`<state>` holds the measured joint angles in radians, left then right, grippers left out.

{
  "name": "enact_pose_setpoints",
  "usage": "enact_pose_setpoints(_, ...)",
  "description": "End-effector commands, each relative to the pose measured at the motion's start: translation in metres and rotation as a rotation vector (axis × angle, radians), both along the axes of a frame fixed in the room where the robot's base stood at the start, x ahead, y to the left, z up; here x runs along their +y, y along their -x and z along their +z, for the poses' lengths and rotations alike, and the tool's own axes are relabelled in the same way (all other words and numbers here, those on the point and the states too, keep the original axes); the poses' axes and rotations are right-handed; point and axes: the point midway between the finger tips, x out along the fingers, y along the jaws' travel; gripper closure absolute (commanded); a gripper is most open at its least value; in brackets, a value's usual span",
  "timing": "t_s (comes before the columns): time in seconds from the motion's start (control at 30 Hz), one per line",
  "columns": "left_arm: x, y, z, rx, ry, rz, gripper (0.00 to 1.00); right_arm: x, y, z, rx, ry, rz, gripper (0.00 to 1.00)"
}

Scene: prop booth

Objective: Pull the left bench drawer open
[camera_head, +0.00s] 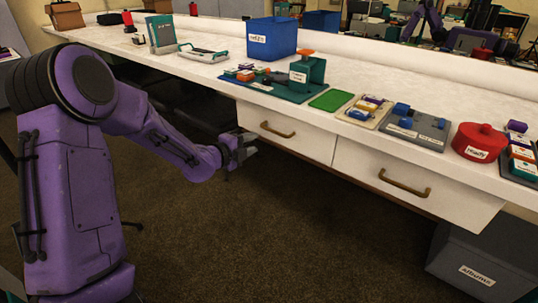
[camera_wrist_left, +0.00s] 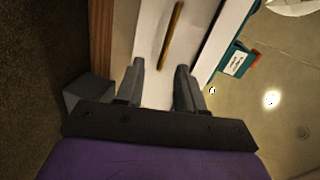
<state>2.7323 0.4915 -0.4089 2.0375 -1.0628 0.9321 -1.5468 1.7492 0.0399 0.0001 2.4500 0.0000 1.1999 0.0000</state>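The left bench drawer (camera_head: 287,134) is a white front under the bench top, with a bronze bar handle (camera_head: 277,130). It looks shut, its front in line under the bench edge. My left gripper (camera_head: 248,147) is just left of the drawer front, apart from the handle. In the left wrist view the gripper (camera_wrist_left: 160,72) is open and empty, its two fingers pointing at the white drawer front (camera_wrist_left: 150,45). The handle (camera_wrist_left: 171,35) shows ahead, beyond and between the fingertips. My right gripper is in neither view.
A second white drawer (camera_head: 415,184) with a bronze handle (camera_head: 405,185) is to the right. Below it stands a grey bin (camera_head: 482,262) labelled albums. The bench top holds a blue bin (camera_head: 271,38), a teal tray (camera_head: 285,90) and a red lidded pot (camera_head: 479,142). The carpet in front is clear.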

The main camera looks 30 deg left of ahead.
Motion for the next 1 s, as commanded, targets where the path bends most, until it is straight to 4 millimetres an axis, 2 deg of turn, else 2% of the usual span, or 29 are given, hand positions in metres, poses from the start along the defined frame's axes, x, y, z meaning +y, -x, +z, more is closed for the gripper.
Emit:
enact_pose_setpoints(0.03,0.004,-0.003,0.003,-0.023,-0.046,-0.015,0.62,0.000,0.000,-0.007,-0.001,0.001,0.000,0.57)
enact_pose_setpoints(0.17,0.004,-0.018,0.005,-0.029,-0.080,-0.027,0.62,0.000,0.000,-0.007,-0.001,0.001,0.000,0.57)
enact_pose_setpoints(0.4,0.000,-0.071,-0.007,-0.027,-0.077,-0.026,0.62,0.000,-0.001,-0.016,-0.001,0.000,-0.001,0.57)
enact_pose_setpoints(0.53,-0.002,-0.092,-0.011,-0.028,-0.075,-0.026,0.62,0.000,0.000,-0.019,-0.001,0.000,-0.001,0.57)
enact_pose_setpoints(0.7,-0.004,-0.104,-0.012,-0.028,-0.072,-0.024,0.62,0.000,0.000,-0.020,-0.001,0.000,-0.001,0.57)
enact_pose_setpoints(0.9,-0.004,-0.104,-0.012,-0.028,-0.071,-0.025,0.62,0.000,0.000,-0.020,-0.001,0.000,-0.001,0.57)
enact_pose_setpoints(0.93,-0.004,-0.104,-0.012,-0.028,-0.071,-0.025,0.65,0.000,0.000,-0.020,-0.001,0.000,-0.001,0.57)
enact_pose_setpoints(1.0,-0.004,-0.104,-0.012,-0.028,-0.071,-0.025,0.88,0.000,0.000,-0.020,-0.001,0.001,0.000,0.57)
